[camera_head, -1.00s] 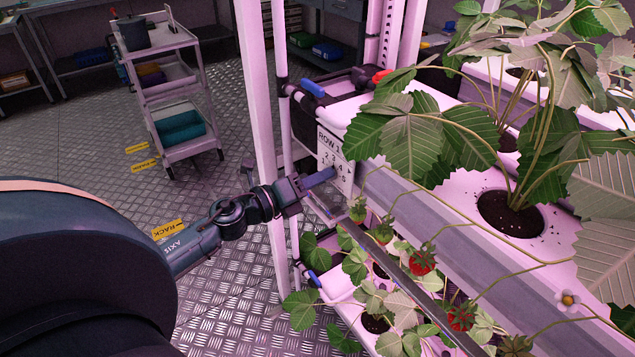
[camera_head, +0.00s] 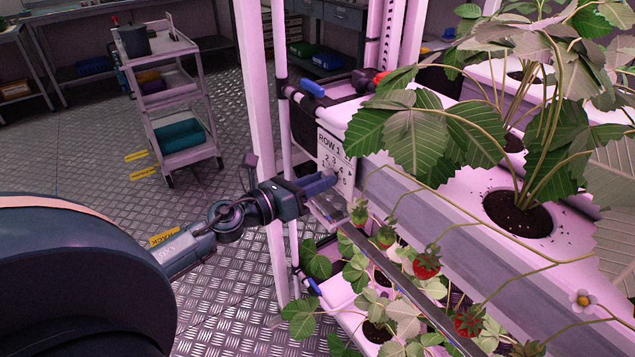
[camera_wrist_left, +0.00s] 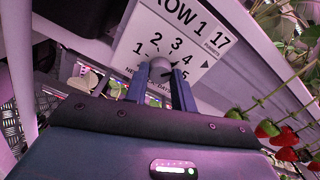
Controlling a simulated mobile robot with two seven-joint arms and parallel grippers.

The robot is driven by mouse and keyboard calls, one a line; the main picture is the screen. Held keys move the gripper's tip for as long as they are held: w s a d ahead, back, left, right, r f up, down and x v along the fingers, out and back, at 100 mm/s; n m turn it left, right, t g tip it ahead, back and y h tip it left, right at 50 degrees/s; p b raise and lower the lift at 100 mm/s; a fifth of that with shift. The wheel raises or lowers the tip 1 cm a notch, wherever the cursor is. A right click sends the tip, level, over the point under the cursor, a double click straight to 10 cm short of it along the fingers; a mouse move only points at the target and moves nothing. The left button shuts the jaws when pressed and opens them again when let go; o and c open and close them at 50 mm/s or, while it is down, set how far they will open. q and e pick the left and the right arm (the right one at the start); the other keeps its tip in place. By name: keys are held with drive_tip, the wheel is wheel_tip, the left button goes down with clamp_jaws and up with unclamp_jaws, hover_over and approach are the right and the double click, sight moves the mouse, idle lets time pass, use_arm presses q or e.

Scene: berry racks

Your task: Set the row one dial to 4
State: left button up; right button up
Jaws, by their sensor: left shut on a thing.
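The row one dial (camera_wrist_left: 163,68) is a small grey knob on a white panel marked ROW 1. Numbers, including 1, 2, 3 and 4, are printed around it. The panel (camera_head: 331,148) also shows in the head view, on the end of the rack; there the fingers cover the knob. My left gripper (camera_head: 326,183) reaches the panel from the left. In the left wrist view its two fingers (camera_wrist_left: 160,84) stand on either side of the knob and are shut on it. I cannot tell which number the dial points to. My right gripper is not in view.
A white rack post (camera_head: 258,120) stands beside my left wrist. The planting trough (camera_head: 450,215) and strawberry plants with red berries (camera_head: 427,264) are close on the right. A trolley (camera_head: 185,150) stands at the back left, with open metal floor around it.

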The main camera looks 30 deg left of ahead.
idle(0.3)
use_arm(q)
drive_tip(key=o, duration=1)
drive_tip(key=shift+s, duration=0.1)
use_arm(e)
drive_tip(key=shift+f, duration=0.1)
use_arm(q)
drive_tip(key=shift+s+a+f, duration=0.1)
drive_tip(key=shift+s+a, duration=0.05)
drive_tip(key=shift+s, duration=0.1)
drive_tip(key=b+v, duration=0.3)
drive_tip(key=v, duration=0.9)
drive_tip(key=shift+s+a, duration=0.15)
drive_tip(key=shift+s, duration=0.05)
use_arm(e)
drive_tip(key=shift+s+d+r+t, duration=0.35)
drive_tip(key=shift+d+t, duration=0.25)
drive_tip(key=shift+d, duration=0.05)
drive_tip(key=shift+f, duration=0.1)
